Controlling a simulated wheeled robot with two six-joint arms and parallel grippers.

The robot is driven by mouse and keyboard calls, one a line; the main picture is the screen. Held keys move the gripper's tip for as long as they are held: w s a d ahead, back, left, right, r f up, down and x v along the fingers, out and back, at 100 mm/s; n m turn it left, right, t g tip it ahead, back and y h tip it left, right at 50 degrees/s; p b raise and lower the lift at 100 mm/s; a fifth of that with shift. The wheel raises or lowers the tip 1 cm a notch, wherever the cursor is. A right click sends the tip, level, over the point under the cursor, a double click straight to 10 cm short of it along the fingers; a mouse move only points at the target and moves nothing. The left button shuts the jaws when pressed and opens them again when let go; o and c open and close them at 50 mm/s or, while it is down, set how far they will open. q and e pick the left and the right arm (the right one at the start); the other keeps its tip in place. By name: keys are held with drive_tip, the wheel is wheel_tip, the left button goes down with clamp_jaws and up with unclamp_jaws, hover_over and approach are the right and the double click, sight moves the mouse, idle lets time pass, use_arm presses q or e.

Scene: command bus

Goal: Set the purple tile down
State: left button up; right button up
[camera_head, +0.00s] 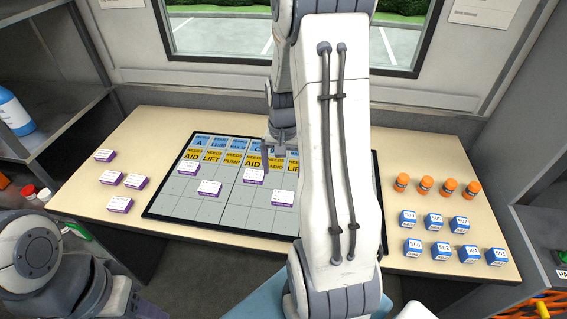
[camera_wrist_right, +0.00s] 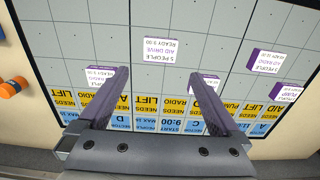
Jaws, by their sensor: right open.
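Several white-topped purple tiles lie on the grey gridded board (camera_head: 225,211); one (camera_head: 254,176) is close to my right gripper (camera_head: 281,137), and another (camera_head: 284,198) lies nearer the front. My right gripper (camera_wrist_right: 155,98) is open, with nothing between its fingers. In the right wrist view, a tile marked AID DRIVE (camera_wrist_right: 162,48) lies flat beyond the fingertips, apart from them. Two tiles are partly hidden behind the left finger (camera_wrist_right: 100,75) and right finger. I cannot tell which tile the task means. My left arm is at the lower left; its jaw state does not show clearly.
More purple tiles (camera_head: 120,204) lie on the table (camera_head: 80,200) left of the board. Orange cylinders (camera_head: 426,185) and blue blocks (camera_head: 434,220) stand on the right. Yellow and blue cards (camera_head: 232,150) line the board's far edge. My right arm hides the board's right part.

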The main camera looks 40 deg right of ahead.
drive_tip(key=s+a+r+n, duration=0.1)
drive_tip(key=a+r+n, duration=0.3)
drive_tip(key=a, duration=0.5)
drive_tip(key=s+a+r+n, duration=0.1)
drive_tip(key=a+r+n, duration=0.25)
drive_tip(key=a, duration=0.65)
drive_tip(key=s+a+r+n+y, duration=0.1)
drive_tip(key=s+a+r+n, duration=0.1)
drive_tip(key=s+a+n, duration=0.8)
drive_tip(key=s+a, duration=0.1)
drive_tip(key=s, duration=0.3)
drive_tip(key=shift+s+a, duration=0.2)
drive_tip(key=shift+a, duration=0.2)
